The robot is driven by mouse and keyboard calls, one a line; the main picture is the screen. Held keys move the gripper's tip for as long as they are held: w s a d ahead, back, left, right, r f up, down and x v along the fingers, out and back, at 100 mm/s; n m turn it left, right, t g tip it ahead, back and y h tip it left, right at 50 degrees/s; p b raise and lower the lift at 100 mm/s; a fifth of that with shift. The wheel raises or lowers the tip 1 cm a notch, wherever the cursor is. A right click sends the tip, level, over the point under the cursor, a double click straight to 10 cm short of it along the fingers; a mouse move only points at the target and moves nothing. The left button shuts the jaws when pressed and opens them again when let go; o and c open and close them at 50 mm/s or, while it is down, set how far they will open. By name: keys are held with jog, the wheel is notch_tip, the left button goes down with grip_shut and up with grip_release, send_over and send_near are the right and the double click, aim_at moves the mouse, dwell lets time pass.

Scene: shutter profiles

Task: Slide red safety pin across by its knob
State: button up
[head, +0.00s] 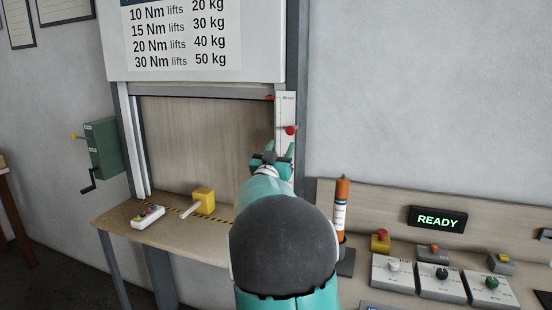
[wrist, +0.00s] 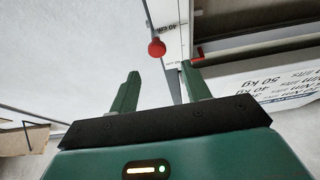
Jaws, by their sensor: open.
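The red safety pin's round knob (head: 291,130) stands out from the white scale strip (head: 286,105) on the right side of the shutter frame. In the wrist view the knob (wrist: 157,48) lies just beyond my fingertips, roughly between their lines and apart from both. My gripper (head: 279,151) is open and empty, just below the knob in the head view. In the wrist view both fingers of my gripper (wrist: 160,70) show spread apart. The pin's shaft behind the knob is not clearly visible.
A small red pointer (head: 269,97) sits at the shutter's bottom edge, near the strip. A green crank box (head: 103,148) hangs left. A control desk with a READY display (head: 437,219) stands right.

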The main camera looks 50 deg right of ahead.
jog(key=v, duration=0.4)
dwell(0.5)
jog(key=w+a+f+n+t+y, duration=0.1)
jog(key=a+f+n+t+y, duration=0.2)
jog(key=a+y, duration=0.75)
jog(key=w+a+f+n+t+y, duration=0.15)
jog(key=a+n+y, duration=0.4)
jog(key=a, duration=1.05)
jog(key=s+a+f+n+g+y, duration=0.35)
jog(key=s+a+f, duration=0.25)
jog(key=s+a, duration=0.45)
jog(key=s+a+f+g, duration=0.2)
jog(key=s+a+f, duration=0.1)
jog(key=s, duration=0.3)
jog(key=s+a+f+n+g+y, duration=0.1)
jog(key=s+a+f+g, duration=0.1)
jog(key=s, duration=0.4)
jog(key=shift+s+a+f, duration=0.4)
jog(key=shift+a+f, duration=0.3)
jog(key=shift+a, duration=0.3)
